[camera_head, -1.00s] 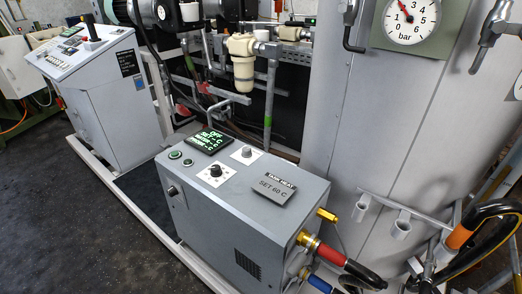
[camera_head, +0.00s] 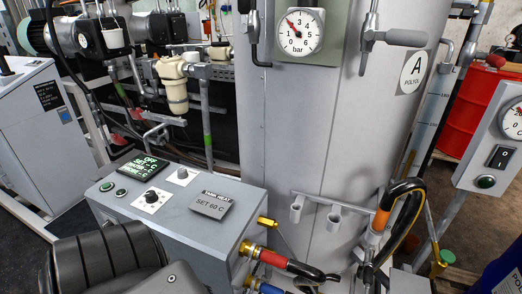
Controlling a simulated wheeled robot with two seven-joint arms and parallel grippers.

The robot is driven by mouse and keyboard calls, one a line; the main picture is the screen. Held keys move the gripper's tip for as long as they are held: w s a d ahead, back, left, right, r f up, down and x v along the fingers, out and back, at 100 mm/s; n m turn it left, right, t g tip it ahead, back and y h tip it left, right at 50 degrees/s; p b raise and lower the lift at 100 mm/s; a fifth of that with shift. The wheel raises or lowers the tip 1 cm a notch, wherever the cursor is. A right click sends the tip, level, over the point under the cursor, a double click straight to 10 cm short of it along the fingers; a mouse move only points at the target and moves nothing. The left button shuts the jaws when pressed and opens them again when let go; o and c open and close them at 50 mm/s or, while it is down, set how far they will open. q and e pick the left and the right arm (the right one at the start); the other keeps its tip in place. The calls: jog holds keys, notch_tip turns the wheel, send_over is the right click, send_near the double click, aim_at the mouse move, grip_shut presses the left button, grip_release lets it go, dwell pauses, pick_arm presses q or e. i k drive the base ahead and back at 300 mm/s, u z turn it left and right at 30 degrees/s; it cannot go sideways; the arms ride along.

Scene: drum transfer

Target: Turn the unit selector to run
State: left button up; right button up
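The grey heating unit (camera_head: 235,238) stands in the lower left with a sloping top panel. A black knob on a white plate (camera_head: 151,198) sits on that panel, and a smaller grey knob on a white plate (camera_head: 182,176) is behind it. Their labels are too small to read, so I cannot tell which is the unit selector or its setting. The lit display (camera_head: 145,166) shows OFF on its top line. Part of my arm shows at the bottom left, in front of the unit. Neither gripper is in view.
Two round green buttons (camera_head: 121,192) and a "SET 60 C" plate (camera_head: 212,205) share the panel. Hoses with red and blue fittings (camera_head: 272,259) leave the unit's right side. A large grey tank (camera_head: 345,140) stands behind. A red drum (camera_head: 478,110) is at right.

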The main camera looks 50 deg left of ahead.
aim_at(182, 172)
jog(key=z, duration=0.5)
jog(key=k, duration=1.05)
jog(key=u, duration=1.05)
jog(key=i, duration=0.2)
jog(key=u, duration=0.05)
